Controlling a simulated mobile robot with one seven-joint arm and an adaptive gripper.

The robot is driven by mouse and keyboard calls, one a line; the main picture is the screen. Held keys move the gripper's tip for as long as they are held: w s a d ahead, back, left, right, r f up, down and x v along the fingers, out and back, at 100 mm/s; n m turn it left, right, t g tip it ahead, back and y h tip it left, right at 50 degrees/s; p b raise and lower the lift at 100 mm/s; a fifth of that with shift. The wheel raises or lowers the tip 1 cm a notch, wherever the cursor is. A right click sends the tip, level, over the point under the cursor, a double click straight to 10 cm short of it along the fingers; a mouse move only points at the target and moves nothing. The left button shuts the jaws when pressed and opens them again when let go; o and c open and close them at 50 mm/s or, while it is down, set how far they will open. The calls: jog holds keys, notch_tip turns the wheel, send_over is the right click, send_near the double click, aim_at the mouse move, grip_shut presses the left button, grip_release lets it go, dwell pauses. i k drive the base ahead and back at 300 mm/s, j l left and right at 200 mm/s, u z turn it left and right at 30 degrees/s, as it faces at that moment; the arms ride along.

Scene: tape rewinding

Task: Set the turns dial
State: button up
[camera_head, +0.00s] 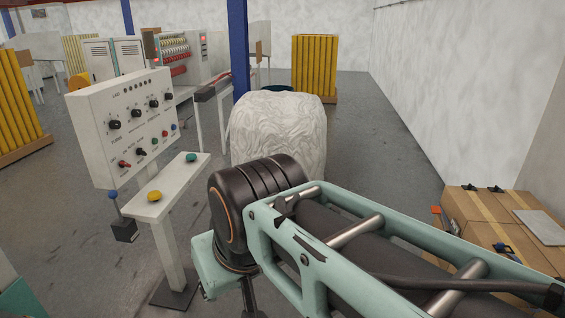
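A white control panel (125,130) stands upright on a post at the left. Its upper row holds several black dials, among them a dial at the left end (114,124) and another beside it (135,113). The labels are too small for me to tell surely which is the turns dial. A lower row holds a red switch (124,164), a black knob (141,152) and small coloured buttons. My arm reaches in from the lower right and bends down right of the panel, apart from it. My gripper does not show clearly, so its fingers are out of view.
A shelf (172,182) below the panel carries a yellow button (154,196) and a green button (191,157). A blue-topped lever (113,197) hangs at its left. A white wrapped bale (278,130) stands behind my arm. Cardboard boxes (480,220) stand right. Grey floor (380,140) lies clear beyond.

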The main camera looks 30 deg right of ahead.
aim_at(114, 124)
jog(key=z, duration=4.7)
jog(key=u, duration=1.1)
jog(key=j+u, duration=0.15)
jog(key=u, duration=0.2)
jog(key=k+j+u, duration=0.1)
jog(key=u, duration=0.25)
jog(key=j+u, duration=0.15)
jog(key=u, duration=0.25)
jog(key=j+u, duration=0.35)
jog(key=i+j+u, duration=0.1)
jog(key=j+u, duration=0.3)
jog(key=l, duration=0.1)
